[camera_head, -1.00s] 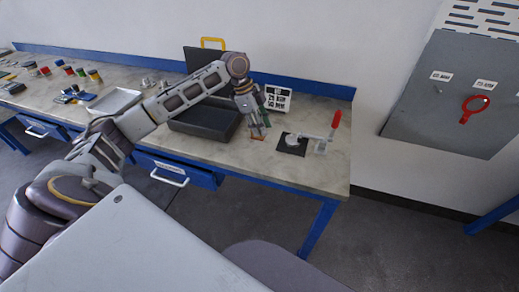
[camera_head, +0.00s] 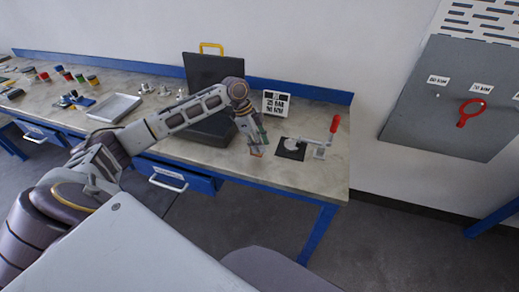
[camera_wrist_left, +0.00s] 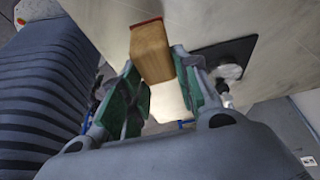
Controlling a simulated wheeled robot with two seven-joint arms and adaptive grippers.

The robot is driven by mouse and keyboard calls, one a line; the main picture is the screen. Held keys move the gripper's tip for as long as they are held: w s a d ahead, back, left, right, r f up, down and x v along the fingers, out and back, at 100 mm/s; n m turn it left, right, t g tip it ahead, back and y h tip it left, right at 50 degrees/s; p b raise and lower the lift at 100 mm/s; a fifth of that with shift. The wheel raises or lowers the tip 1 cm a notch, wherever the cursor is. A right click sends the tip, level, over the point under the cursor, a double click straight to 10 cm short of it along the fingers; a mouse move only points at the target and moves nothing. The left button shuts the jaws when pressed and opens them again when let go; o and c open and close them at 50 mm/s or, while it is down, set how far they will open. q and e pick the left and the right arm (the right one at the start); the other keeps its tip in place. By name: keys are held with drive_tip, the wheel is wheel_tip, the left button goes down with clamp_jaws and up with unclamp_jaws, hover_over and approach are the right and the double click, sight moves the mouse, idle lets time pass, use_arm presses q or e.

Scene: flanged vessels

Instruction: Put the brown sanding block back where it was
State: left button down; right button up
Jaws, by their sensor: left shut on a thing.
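The brown sanding block (camera_wrist_left: 151,52) has a red end and sits between the green-padded fingers of my left gripper (camera_wrist_left: 163,95) in the left wrist view. The gripper is shut on it. In the head view, my left gripper (camera_head: 254,146) points down near the front edge of the bench, with the block (camera_head: 257,153) small at its fingertips. I cannot tell whether the block touches the bench top. My right gripper is not in view.
A toggle clamp (camera_head: 325,145) with a red handle and a black pad (camera_head: 291,149) are right of the gripper. A black open case (camera_head: 212,70) is behind my arm. A label stand (camera_head: 276,104) is at the back. A grey tray (camera_head: 114,107) is left.

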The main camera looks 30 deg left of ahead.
use_arm(q)
wheel_tip(320, 180, down, 3)
drive_tip(key=shift+r, duration=0.1)
drive_tip(key=shift+f, duration=0.25)
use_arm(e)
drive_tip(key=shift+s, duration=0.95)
use_arm(q)
drive_tip(key=c, duration=1.1)
unclamp_jaws()
drive_tip(key=shift+o, duration=0.2)
drive_tip(key=shift+r, duration=0.1)
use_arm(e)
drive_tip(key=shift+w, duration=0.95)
use_arm(q)
drive_tip(key=w+v, duration=0.1)
drive_tip(key=v, duration=1.1)
drive_tip(key=shift+s, duration=0.45)
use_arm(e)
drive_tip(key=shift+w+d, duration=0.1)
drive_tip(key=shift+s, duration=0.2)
